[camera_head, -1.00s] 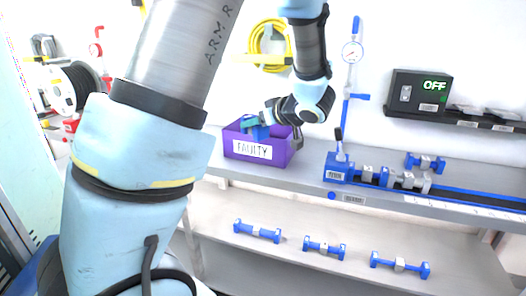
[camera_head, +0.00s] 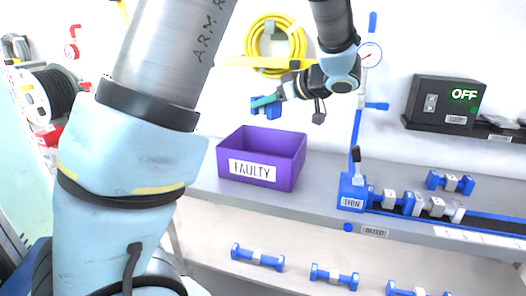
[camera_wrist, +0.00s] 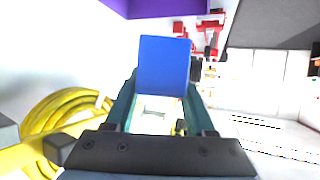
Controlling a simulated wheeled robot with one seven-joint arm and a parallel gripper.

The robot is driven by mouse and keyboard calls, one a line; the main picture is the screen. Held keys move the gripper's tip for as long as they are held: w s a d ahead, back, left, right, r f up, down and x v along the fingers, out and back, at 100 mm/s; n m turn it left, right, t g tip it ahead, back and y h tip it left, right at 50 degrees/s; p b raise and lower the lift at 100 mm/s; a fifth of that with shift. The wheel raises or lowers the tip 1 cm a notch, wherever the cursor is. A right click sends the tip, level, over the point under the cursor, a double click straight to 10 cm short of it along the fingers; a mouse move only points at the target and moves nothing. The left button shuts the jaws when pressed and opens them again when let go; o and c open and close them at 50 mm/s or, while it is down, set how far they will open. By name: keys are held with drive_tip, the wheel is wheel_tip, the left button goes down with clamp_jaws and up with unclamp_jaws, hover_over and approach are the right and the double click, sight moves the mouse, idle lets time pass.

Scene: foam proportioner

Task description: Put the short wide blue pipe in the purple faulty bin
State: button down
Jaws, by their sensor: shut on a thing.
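My gripper (camera_head: 264,101) is shut on a blue pipe (camera_head: 272,110), held up in the air above and behind the bin's rim in the head view. In the wrist view, the pipe's square blue end (camera_wrist: 163,65) sticks out between my fingers (camera_wrist: 160,100), with a pale middle behind it. The purple bin (camera_head: 262,172), labelled FAULTY, stands on the upper shelf below my gripper. Its visible inside walls are bare; its floor is hidden. A purple edge of it shows at the top of the wrist view (camera_wrist: 170,7).
A blue stand with gauge (camera_head: 352,190) and a row of fittings is right of the bin. A blue pipe (camera_head: 450,183) lies behind that row. Several blue pipes (camera_head: 258,258) lie on the lower shelf. A yellow hose (camera_head: 275,45) hangs on the wall behind my gripper.

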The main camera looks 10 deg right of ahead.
wheel_tip(320, 180, down, 9)
drive_tip(key=shift+p, duration=0.4)
drive_tip(key=shift+f, duration=0.25)
drive_tip(key=shift+f, duration=0.25)
drive_tip(key=shift+c, duration=1.2)
unclamp_jaws()
drive_tip(key=shift+r, duration=0.1)
